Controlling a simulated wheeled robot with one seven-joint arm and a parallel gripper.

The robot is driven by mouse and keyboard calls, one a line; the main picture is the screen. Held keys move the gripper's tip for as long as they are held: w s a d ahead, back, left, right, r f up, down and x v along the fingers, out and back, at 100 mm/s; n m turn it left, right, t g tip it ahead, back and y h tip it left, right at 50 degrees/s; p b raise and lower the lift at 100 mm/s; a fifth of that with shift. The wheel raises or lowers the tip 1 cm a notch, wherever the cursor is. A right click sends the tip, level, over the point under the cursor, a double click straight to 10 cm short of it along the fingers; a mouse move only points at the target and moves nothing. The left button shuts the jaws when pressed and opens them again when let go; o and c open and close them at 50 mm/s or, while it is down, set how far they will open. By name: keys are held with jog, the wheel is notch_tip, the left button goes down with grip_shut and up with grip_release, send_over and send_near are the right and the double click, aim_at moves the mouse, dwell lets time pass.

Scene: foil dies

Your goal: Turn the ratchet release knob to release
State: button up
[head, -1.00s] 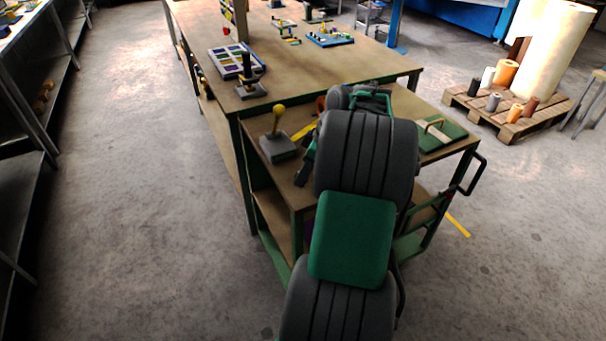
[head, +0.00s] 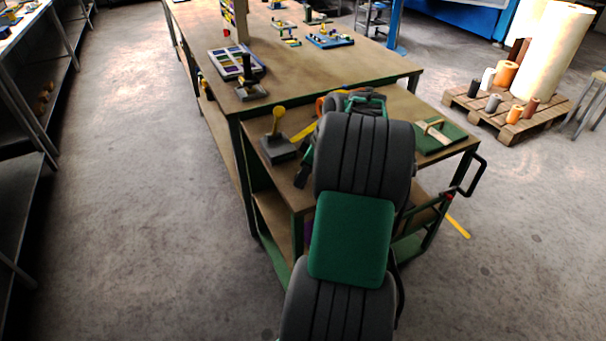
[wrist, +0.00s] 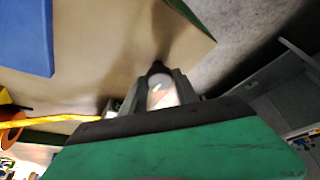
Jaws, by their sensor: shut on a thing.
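In the wrist view my gripper (wrist: 163,90) is shut on a pale, shiny piece (wrist: 160,92) with a dark rounded end. I cannot tell for certain whether this piece is the ratchet release knob. A yellow strap (wrist: 45,121) runs in from the left beside an orange round thing (wrist: 8,113). In the head view my arm covers the gripper and whatever it holds. Part of the yellow strap (head: 303,131) shows on the cart top, left of my arm.
A lever with a yellow ball (head: 279,112) stands on a grey base at the cart's left. A green board (head: 440,138) with a wooden handle lies at its right. The cart (head: 402,98) stands against a larger workbench (head: 300,66).

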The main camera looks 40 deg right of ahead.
grip_shut()
jog(key=shift+m, duration=0.4)
jog(key=m+b, duration=0.1)
jog(key=m+h+b, duration=0.1)
jog(key=m, duration=0.1)
jog(key=shift+a+t+h, duration=0.15)
jog(key=shift+t+h, duration=0.15)
jog(key=m+h+b, duration=0.1)
jog(key=m, duration=0.4)
jog(key=shift+a+h+b, duration=0.1)
jog(key=shift+h+b, duration=0.3)
jog(key=m+h, duration=0.1)
jog(key=m, duration=0.1)
jog(key=m+g, duration=0.1)
jog(key=m, duration=0.2)
jog(key=shift+w+a+h+b, duration=0.15)
jog(key=shift+h+b, duration=0.25)
jog(key=shift+m+g+h, duration=0.5)
jog(key=shift+m+g, duration=0.1)
jog(key=shift+m, duration=1.5)
